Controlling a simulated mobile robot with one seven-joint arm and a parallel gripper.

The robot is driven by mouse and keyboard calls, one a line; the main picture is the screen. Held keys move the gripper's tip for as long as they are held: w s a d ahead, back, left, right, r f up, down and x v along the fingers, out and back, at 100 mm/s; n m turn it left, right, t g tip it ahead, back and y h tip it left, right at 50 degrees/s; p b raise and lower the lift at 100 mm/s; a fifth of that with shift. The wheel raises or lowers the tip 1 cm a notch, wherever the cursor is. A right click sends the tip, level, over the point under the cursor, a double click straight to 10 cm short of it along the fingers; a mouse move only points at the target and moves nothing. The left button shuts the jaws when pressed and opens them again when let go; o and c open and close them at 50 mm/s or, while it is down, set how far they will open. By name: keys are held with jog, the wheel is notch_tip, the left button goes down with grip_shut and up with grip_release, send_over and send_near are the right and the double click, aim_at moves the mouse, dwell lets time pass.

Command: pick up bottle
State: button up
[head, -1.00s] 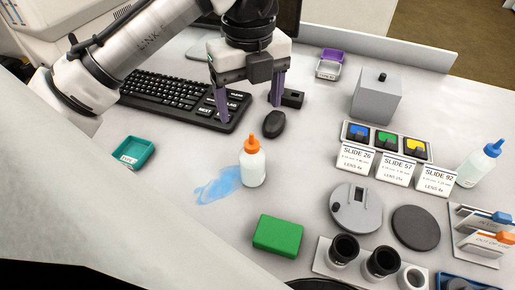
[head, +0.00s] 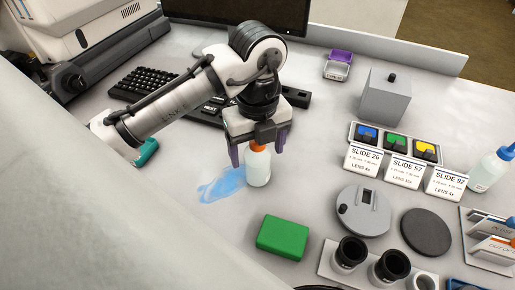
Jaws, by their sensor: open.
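A white bottle (head: 258,170) with an orange cap (head: 257,146) stands upright on the desk near the middle of the head view. My gripper (head: 257,156) is open and comes down over the top of the bottle. One purple finger shows to the left of the cap and the other to its right. The gripper body hides the tip of the cap. I cannot tell whether the fingers touch the bottle. A second bottle (head: 490,170) with a blue cap stands at the far right.
A blue spill (head: 222,185) lies left of the bottle. A green block (head: 283,236) lies in front. A slide holder (head: 396,143) with labels, a grey round device (head: 364,209) and a dark disc (head: 426,232) are to the right. A keyboard (head: 150,84) is behind my arm.

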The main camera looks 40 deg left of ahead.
jog(key=c, duration=1.2)
jog(key=shift+c, duration=0.2)
jog(key=shift+r, duration=0.15)
